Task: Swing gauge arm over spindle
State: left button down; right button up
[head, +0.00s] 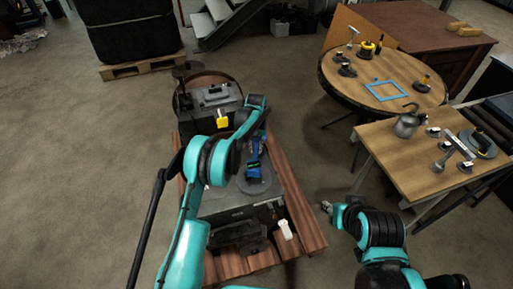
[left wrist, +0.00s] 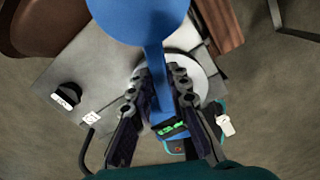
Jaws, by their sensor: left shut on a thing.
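The blue gauge arm (left wrist: 157,60) runs lengthwise through the left wrist view, with a broad round blue end at the top and a green-lit display (left wrist: 170,129) near the bottom. My left gripper (left wrist: 163,78) is shut on its narrow bar. In the head view my left gripper (head: 254,158) is over the machine's top, beside a round grey disc (head: 262,187). The disc also shows paler under the gauge arm (left wrist: 204,73). I cannot tell whether this disc is the spindle. My right gripper (head: 326,207) is small and away from the machine; its finger opening is unclear.
The grey machine (head: 238,211) stands on a reddish wooden pallet (head: 300,212). A yellow part (head: 222,119) is at its far end. A round table (head: 350,94) and a square table (head: 385,150) with tools stand to the right. Open floor lies left.

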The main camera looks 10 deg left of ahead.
aim_at(255, 149)
pick_arm(q)
jog(key=shift+a, duration=0.1)
jog(key=c, duration=1.4)
grip_release()
jog(key=shift+c, duration=0.2)
notch_tip(255, 149, up, 12)
